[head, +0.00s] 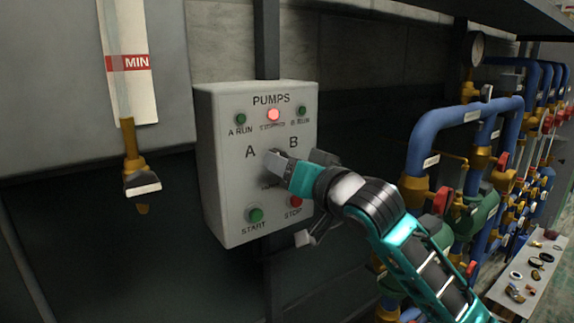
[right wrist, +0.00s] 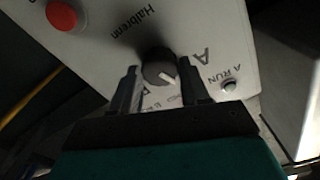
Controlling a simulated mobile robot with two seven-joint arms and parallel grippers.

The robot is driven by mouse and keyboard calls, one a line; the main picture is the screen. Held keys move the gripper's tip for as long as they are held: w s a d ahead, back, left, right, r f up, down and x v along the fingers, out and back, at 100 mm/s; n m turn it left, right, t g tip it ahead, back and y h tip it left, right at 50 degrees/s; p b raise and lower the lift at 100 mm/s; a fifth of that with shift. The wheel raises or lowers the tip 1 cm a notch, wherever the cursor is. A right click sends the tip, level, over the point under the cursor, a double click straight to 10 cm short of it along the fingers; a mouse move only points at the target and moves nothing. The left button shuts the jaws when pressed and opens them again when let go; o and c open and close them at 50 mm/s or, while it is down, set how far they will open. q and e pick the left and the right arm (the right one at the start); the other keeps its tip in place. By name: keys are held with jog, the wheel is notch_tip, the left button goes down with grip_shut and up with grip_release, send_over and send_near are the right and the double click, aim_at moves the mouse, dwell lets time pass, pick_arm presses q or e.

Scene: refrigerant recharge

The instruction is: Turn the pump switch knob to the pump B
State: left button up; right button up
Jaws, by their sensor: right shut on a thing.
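The grey pump control box (head: 225,160) hangs on the wall, with letters A on the left and B on the right in the head view. The dark round switch knob (right wrist: 158,70) sits between my right gripper's two fingers (right wrist: 160,88) in the right wrist view, where the panel looks upside down. Its white mark points between the letters A and B. In the head view, my right gripper (head: 277,161) reaches the panel from the right and mostly hides the knob. It is shut on the knob. My left gripper is out of view.
The red STOPPED lamp (head: 273,115) is lit; the A RUN lamp (head: 240,119) and B RUN lamp (head: 301,111) look dark green. The START button (head: 256,215) and STOP button (head: 296,201) sit below. Blue pipes (head: 445,118) with valves stand right.

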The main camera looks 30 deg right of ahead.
jog(key=shift+r, duration=0.1)
jog(key=m, duration=0.4)
jog(key=shift+m, duration=0.3)
jog(key=shift+m, duration=2.2)
